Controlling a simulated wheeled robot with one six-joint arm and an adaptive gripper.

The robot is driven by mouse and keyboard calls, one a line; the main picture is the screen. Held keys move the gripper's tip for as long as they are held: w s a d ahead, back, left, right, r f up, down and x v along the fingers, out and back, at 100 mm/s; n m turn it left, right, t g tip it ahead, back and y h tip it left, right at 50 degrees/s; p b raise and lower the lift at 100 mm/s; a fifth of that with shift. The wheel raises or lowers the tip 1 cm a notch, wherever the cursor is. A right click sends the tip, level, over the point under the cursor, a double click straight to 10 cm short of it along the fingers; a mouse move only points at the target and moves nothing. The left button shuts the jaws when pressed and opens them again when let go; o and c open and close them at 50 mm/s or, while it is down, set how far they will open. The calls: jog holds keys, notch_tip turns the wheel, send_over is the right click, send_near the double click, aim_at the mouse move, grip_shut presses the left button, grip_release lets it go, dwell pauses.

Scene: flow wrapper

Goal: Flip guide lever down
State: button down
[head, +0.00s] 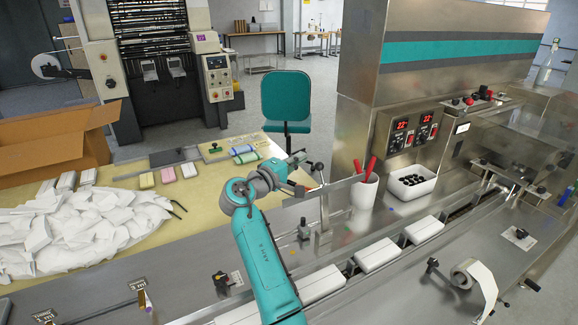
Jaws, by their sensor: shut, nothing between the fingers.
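My teal arm reaches up from the bottom middle of the head view. My gripper (299,159) is at its far end, small and partly mixed in with the grey parts around it; its fingers look shut, with nothing seen between them. A dark knob (318,168) shows just right of the gripper, above a flat metal guide bar (340,186). I cannot tell for sure whether this knob belongs to the guide lever, or whether the gripper touches it. A small black-topped fitting (304,230) stands on the metal deck below the bar.
A white cup (364,192) with red-handled tools and a white bin (411,184) of black parts stand right of the guide bar. White packs (377,254) lie along the conveyor. A heap of white packs (75,225) covers the left table. A teal chair (286,98) stands behind.

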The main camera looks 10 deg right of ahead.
jog(key=shift+s+d+f, duration=0.1)
jog(key=shift+s+d, duration=0.45)
jog(key=shift+s, duration=0.25)
jog(key=shift+s+d, duration=0.5)
jog(key=shift+s, duration=0.3)
jog(key=shift+s, duration=0.1)
